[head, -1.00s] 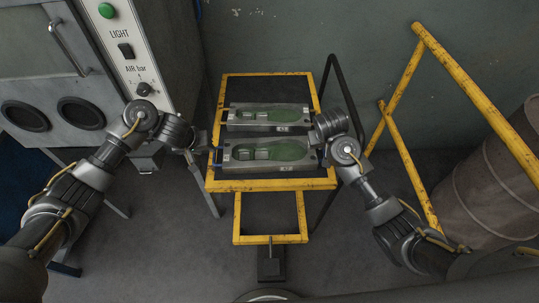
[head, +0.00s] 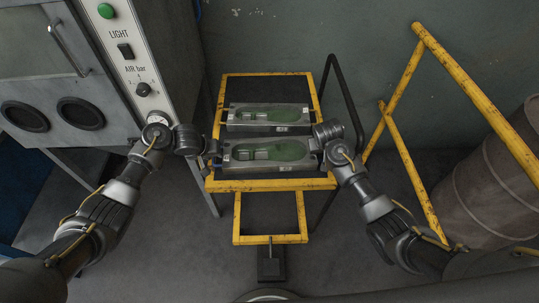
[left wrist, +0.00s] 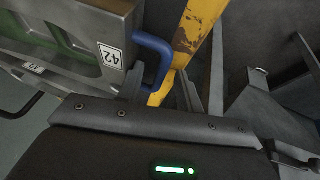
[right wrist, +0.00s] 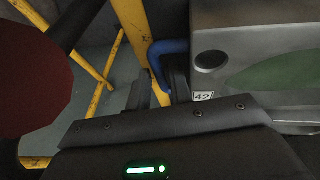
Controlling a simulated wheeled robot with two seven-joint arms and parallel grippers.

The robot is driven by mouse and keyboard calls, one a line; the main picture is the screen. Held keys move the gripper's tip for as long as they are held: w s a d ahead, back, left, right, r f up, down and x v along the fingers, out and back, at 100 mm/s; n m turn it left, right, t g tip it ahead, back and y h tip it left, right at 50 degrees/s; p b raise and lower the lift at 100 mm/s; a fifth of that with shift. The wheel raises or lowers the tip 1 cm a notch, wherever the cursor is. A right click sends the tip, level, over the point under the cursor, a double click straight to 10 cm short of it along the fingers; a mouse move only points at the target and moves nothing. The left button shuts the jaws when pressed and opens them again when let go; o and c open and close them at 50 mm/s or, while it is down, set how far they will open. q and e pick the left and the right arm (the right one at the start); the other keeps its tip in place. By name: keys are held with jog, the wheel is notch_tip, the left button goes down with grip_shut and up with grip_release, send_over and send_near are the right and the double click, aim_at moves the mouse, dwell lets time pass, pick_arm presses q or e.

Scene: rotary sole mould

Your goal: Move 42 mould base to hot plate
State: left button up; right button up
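The 42 mould base (head: 240,167) is the nearer of two grey metal moulds on the cart, with a green sole-shaped cavity. Its 42 label shows in the left wrist view (left wrist: 111,55) and in the right wrist view (right wrist: 203,97). A blue handle sticks out at each end. My left gripper (left wrist: 162,92) is open, with the left blue handle (left wrist: 158,50) between its fingers. My right gripper (right wrist: 160,92) is open at the right blue handle (right wrist: 158,58), which is partly hidden behind a finger. In the head view the fingertips are hard to make out.
A second similar mould (head: 235,117) lies behind on the yellow-edged cart (head: 270,185). A grey cabinet (head: 130,60) with knobs stands at the left. A yellow rail (head: 480,97) and a barrel (head: 492,185) are at the right.

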pick_arm(q)
jog(key=c, duration=0.5)
pick_arm(e)
grip_shut()
pick_arm(q)
grip_shut()
dwell(0.7)
jog(key=shift+w+r, duration=0.2)
jog(key=shift+r, duration=0.1)
pick_arm(e)
jog(key=shift+w+r, duration=0.2)
jog(key=shift+r, duration=0.05)
